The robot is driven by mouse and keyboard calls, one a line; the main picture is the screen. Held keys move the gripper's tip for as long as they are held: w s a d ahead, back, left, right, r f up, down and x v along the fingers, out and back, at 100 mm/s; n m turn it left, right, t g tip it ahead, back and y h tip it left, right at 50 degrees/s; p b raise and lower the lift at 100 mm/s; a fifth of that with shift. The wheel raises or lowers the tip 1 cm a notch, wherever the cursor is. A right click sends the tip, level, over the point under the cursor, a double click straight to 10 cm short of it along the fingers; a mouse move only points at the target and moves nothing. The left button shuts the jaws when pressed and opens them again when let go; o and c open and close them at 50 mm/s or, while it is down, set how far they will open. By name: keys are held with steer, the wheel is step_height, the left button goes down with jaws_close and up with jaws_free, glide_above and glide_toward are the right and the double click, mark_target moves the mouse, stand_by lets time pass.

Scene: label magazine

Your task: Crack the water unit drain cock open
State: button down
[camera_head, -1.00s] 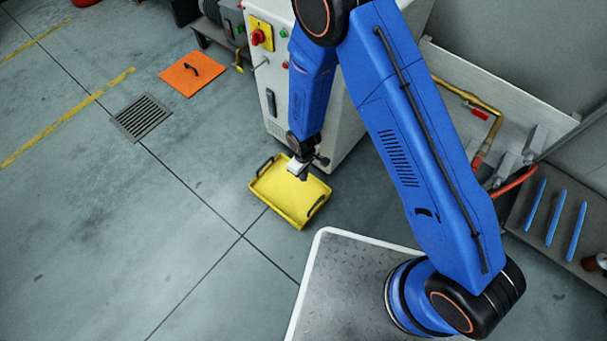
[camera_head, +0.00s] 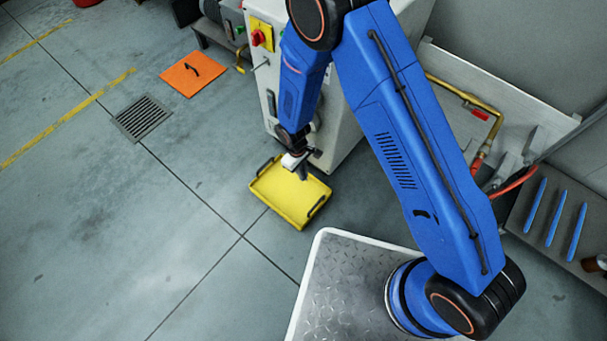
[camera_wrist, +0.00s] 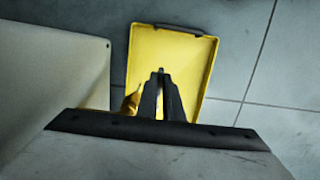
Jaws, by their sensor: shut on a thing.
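The water unit (camera_head: 345,125) is a pale cabinet; its side fills the left of the wrist view (camera_wrist: 50,75). A small brass-coloured piece, which looks like the drain cock (camera_wrist: 132,101), shows just left of my fingers in the wrist view. In the head view it is hidden behind my gripper. My gripper (camera_head: 303,172) is low by the cabinet's base, over the yellow tray. In the wrist view its dark fingers (camera_wrist: 160,82) are together, shut on the cock; the grip itself is mostly hidden.
The yellow tray (camera_head: 280,206) with dark handles lies on the floor under my gripper. A floor grate (camera_head: 143,118) and an orange plate (camera_head: 193,74) lie to the left. Brass piping (camera_head: 487,106) and a shelf with blue bars (camera_head: 556,220) stand right.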

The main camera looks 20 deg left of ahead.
steer(key=shift+w+a+r+h, duration=0.1)
steer(key=shift+a+r+h, duration=0.1)
steer(key=shift+h, duration=0.3)
steer(key=c, duration=1.9)
jaws_free()
steer(key=v, duration=1.7)
steer(key=shift+w+r, duration=0.2)
steer(key=shift+s, duration=0.1)
